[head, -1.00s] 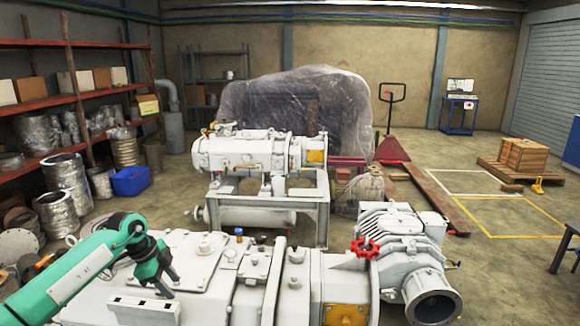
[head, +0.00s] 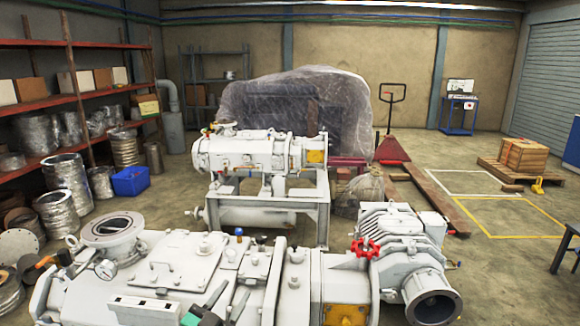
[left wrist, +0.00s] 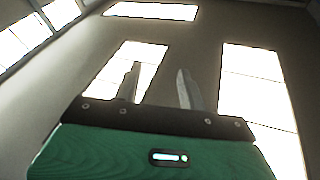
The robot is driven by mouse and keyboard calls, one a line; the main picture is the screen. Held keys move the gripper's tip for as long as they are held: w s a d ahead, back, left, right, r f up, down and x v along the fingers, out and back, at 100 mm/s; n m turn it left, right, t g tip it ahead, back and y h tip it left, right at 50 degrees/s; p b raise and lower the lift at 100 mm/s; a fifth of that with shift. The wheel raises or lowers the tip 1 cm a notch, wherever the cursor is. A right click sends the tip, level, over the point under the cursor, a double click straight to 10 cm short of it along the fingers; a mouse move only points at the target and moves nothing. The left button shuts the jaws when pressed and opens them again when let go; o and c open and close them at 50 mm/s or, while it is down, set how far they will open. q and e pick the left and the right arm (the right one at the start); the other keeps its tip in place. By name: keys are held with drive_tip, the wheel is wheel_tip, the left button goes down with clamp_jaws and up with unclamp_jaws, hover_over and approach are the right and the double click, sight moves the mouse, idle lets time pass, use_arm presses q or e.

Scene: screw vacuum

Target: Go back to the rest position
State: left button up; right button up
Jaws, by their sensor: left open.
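My left gripper (head: 235,291) shows at the bottom edge of the head view, in front of the large white vacuum pump (head: 180,258). Its two dark fingers point up and stand apart with nothing between them. In the left wrist view the gripper (left wrist: 157,70) has its two fingers spread and empty against a ceiling with bright panels. The rest of my left arm is below the head view. My right gripper is not in view.
Shelves (head: 70,100) line the left. Open floor (head: 500,270) lies to the right.

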use_arm(q)
drive_tip(key=s+a+f+n+g+y, duration=0.75)
drive_tip(key=s+a+f+y, duration=0.25)
drive_tip(key=s+f, duration=0.35)
drive_tip(key=s+f+m+g+h, duration=0.1)
drive_tip(key=s+f+g, duration=0.3)
drive_tip(key=s, duration=0.6)
drive_tip(key=s+f+m+g, duration=0.1)
drive_tip(key=s+f+g, duration=0.3)
drive_tip(key=s, duration=0.6)
wheel_tip(320, 180, down, 29)
drive_tip(key=g, duration=0.1)
drive_tip(key=s+a+f+g, duration=0.1)
drive_tip(key=s+a+f, duration=0.2)
drive_tip(key=s+f, duration=1.6)
wheel_tip(320, 180, down, 3)
drive_tip(key=shift+s+a+r+g, duration=0.1)
drive_tip(key=shift+s+a+g, duration=0.1)
drive_tip(key=shift+s+g, duration=0.15)
